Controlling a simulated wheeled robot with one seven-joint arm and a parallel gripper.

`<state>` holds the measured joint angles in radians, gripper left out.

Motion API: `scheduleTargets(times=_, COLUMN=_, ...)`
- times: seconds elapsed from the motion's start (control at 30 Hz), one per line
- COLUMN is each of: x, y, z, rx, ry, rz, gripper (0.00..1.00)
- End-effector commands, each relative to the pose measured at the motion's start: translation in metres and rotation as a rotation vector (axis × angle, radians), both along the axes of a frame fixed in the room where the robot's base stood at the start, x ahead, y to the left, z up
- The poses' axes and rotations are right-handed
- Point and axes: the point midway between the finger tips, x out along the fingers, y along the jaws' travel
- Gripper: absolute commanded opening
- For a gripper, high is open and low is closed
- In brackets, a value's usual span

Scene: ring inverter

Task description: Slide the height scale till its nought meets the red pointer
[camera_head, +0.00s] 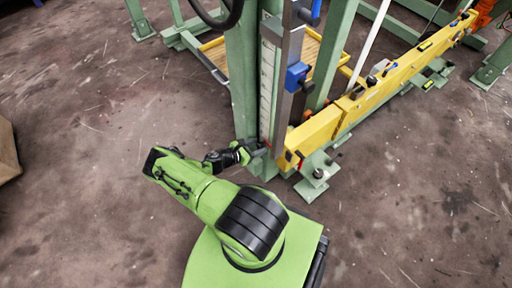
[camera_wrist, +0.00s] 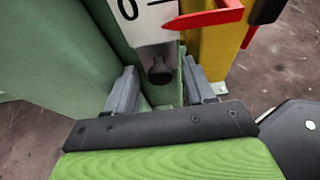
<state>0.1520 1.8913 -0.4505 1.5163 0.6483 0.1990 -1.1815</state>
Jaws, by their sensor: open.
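The white height scale (camera_wrist: 150,30) shows at the top of the wrist view, with a black 0 and a short black tick. The red pointer (camera_wrist: 208,16) comes in from the right, and its tip lies a little below the tick in the picture. A dark round knob (camera_wrist: 160,72) sits at the scale's lower end. My gripper (camera_wrist: 160,82) is open, one grey finger on each side of the knob, with gaps showing. In the head view the scale (camera_head: 267,85) runs up the green post, and my gripper (camera_head: 258,152) is at its foot.
A green post (camera_head: 241,85) stands close left of the scale. A yellow beam (camera_head: 355,98) runs back to the right from beside it. A green foot with a bolt (camera_head: 318,173) stands on the floor at right. Open floor (camera_head: 90,220) lies to the left.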

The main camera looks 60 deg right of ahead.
Motion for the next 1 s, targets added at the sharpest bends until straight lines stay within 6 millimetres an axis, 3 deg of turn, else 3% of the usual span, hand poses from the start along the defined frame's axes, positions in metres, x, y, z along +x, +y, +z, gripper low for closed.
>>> scheduleTargets(times=0.13, x=0.0, y=0.0, z=0.001, rx=0.0, ry=0.0, rz=0.0, gripper=0.52)
scheduleTargets(times=0.47, x=0.0, y=0.001, z=0.001, rx=0.0, ry=0.0, rz=0.0, gripper=0.02)
scheduleTargets(times=0.7, x=0.0, y=0.001, z=0.0, rx=0.0, ry=0.0, rz=0.0, gripper=0.0)
scheduleTargets(times=1.0, x=0.0, y=0.001, z=-0.016, rx=0.001, ry=0.0, rz=0.0, gripper=0.0)
